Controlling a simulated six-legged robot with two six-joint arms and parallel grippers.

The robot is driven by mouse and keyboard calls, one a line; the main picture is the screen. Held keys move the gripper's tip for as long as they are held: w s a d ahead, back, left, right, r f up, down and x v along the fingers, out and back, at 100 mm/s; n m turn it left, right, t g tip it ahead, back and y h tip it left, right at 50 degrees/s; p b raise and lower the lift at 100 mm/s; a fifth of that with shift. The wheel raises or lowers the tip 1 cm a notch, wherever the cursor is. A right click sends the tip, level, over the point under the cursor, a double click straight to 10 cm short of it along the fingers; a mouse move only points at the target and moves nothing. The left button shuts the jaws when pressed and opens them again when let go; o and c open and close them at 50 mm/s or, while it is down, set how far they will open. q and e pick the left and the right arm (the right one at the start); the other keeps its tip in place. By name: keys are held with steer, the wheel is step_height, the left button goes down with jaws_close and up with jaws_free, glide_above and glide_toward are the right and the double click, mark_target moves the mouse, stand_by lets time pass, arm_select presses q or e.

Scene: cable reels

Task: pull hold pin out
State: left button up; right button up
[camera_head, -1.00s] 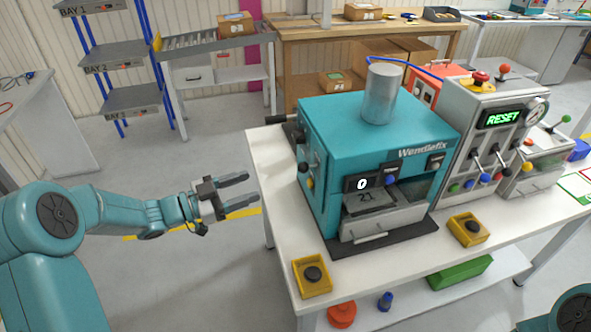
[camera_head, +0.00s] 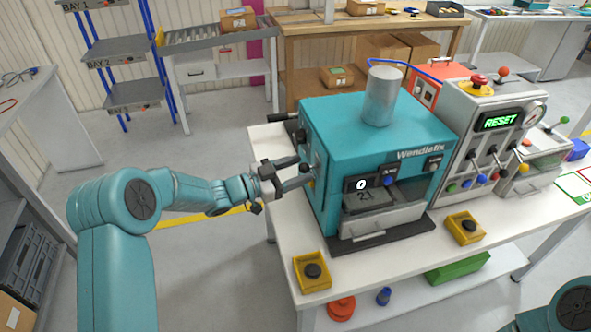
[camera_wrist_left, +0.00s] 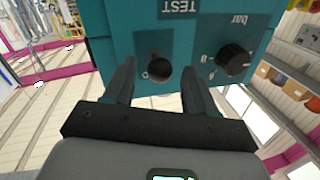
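The teal machine marked Wendlefix (camera_head: 365,130) stands on the white table. A round black knob (camera_head: 304,168), probably the hold pin, sticks out of its left side. In the left wrist view the knob lies between the two fingers (camera_wrist_left: 157,82), with a gap on each side. Whether the fingers reach past it is hard to tell. My right gripper is out of view.
A black dial marked "bar" (camera_wrist_left: 233,60) sits right of the fingers in the wrist view.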

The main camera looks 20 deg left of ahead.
arm_select(q)
jaws_close()
steer(key=v, duration=0.1)
steer(key=b+v, duration=0.1)
steer(key=v, duration=0.1)
steer(key=shift+w+a, duration=0.15)
steer(key=shift+a, duration=0.15)
steer(key=shift+o, duration=0.3)
jaws_free()
steer(key=shift+a, duration=0.1)
